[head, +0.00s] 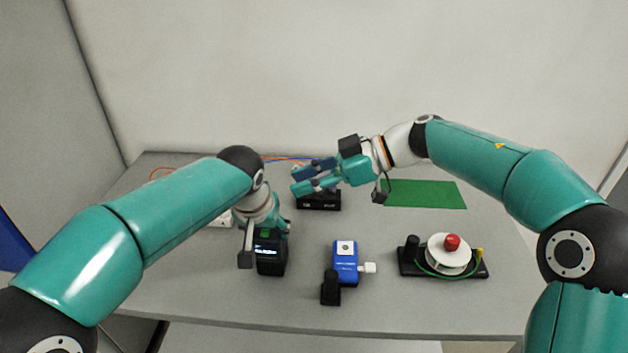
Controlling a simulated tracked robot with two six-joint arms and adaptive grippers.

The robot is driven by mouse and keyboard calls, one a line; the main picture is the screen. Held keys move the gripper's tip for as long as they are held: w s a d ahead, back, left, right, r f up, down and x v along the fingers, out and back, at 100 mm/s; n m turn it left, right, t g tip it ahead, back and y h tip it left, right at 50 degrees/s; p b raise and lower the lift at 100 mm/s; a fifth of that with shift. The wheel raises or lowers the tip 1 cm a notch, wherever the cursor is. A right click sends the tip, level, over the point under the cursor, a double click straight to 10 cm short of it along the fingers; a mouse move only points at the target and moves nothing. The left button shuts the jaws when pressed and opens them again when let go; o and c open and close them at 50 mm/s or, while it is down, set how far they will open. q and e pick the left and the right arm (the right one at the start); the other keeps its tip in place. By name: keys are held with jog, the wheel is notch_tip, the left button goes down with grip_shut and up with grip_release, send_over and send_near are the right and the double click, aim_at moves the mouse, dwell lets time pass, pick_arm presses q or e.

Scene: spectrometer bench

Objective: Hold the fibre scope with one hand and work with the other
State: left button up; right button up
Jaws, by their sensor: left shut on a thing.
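A dark boxy device with a small lit screen, which I take to be the fibre scope (270,262), stands upright at the left front of the bench. My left gripper (270,232) is over its top and shut on it; the arm and wrist hide part of the grip. My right gripper (302,179) is in the air at the back middle, pointing left, its two fingers apart with nothing visible between them. It is in front of and above a low black box (319,202), partly hiding it.
A blue device (345,262) with a white knob and black end stands front middle. A black tray (478,271) at right carries a white reel (446,258) with a red cap and green cable. A green mat (425,195) lies empty behind. Orange and blue cables run at the back left.

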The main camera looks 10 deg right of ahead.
jog(key=shift+m+t, duration=0.4)
jog(key=shift+m, duration=0.4)
jog(key=w+a+f, duration=0.1)
jog(key=a+f, duration=0.1)
jog(key=w+a+f, duration=0.1)
jog(key=a+f, duration=0.1)
jog(key=w+a+f, duration=0.1)
jog(key=a+f, duration=0.1)
jog(key=a, duration=0.1)
jog(key=shift+w+a+f, duration=0.1)
jog(key=shift+w+f, duration=0.1)
jog(key=shift+f, duration=0.05)
jog(key=shift+c, duration=0.4)
grip_shut()
